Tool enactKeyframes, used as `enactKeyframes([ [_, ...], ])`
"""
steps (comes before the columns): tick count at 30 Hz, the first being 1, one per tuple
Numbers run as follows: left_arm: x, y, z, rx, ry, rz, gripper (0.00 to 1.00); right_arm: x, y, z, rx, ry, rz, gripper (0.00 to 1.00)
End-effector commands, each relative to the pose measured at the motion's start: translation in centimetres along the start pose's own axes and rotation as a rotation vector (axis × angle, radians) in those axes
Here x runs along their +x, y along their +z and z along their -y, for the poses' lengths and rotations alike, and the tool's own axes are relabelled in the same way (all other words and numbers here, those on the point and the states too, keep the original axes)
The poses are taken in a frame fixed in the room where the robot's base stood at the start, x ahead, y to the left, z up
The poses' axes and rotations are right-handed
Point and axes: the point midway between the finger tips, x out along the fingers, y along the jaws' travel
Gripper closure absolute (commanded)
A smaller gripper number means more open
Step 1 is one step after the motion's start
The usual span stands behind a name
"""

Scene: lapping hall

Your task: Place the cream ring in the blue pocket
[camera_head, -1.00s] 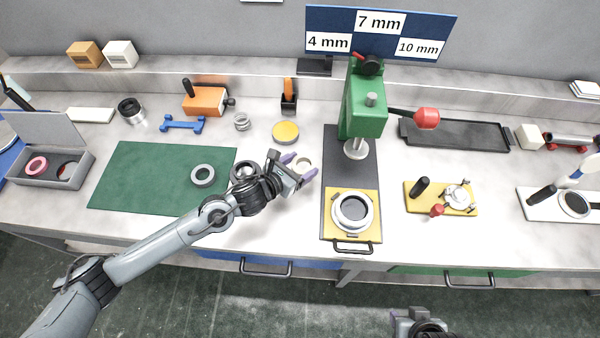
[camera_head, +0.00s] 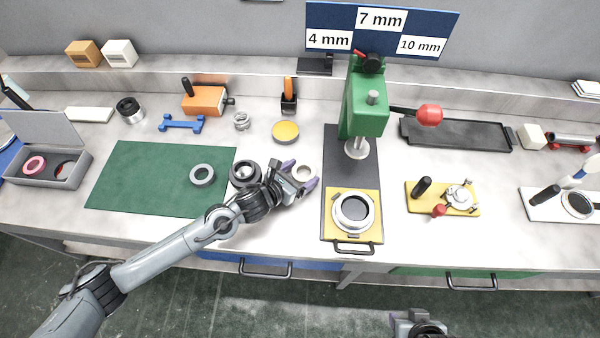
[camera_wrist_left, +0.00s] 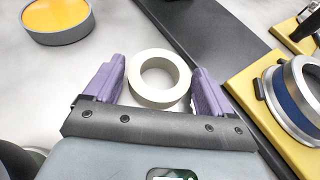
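The cream ring (camera_head: 304,172) is between the two purple fingers of my left gripper (camera_head: 299,175), left of the press base. In the left wrist view the ring (camera_wrist_left: 137,78) has a finger against each side, and the gripper (camera_wrist_left: 158,82) looks shut on it. Whether the ring clears the bench is hard to tell. Right of it, a round metal holder (camera_head: 338,214) sits on a yellow plate (camera_head: 331,236); its blue-lined pocket (camera_wrist_left: 284,98) shows in the left wrist view. My right gripper (camera_head: 409,318) is at the bottom edge, its fingers unclear.
The green press (camera_head: 364,108) stands behind the yellow plate on a dark base (camera_head: 338,150). A dark round part (camera_head: 243,172) lies close to my left wrist. A yellow-topped puck (camera_head: 285,131) is behind the gripper. A yellow fixture (camera_head: 413,205) stands to the right.

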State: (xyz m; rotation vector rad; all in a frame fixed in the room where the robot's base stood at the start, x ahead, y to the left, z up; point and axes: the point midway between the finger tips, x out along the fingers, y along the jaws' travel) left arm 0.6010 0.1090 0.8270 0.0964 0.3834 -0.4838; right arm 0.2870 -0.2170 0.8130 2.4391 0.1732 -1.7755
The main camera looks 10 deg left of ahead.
Motion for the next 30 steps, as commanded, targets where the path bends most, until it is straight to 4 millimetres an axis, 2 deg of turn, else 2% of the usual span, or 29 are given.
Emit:
enactKeyframes([
  [8, -0.2, 0.5, 0.0, -0.001, 0.000, 0.000, 0.16, -0.5, -0.1, -0.1, -0.002, 0.002, 0.000, 0.57],
  [11, -1.1, 0.3, 0.0, 0.001, 0.000, -0.001, 0.16, -0.6, -0.1, -0.1, -0.005, 0.003, 0.000, 0.57],
  [24, -8.9, 0.3, 0.0, 0.001, 0.000, -0.003, 0.16, -1.7, -0.5, -0.3, -0.009, 0.007, 0.001, 0.57],
  [29, -10.9, 0.3, 0.0, 0.001, 0.000, -0.002, 0.16, -1.9, -0.5, -0.2, -0.007, 0.005, 0.001, 0.57],
  [30, -11.2, 0.3, -0.1, 0.001, 0.000, -0.001, 0.22, -1.9, -0.6, -0.2, -0.006, 0.005, 0.001, 0.57],
])
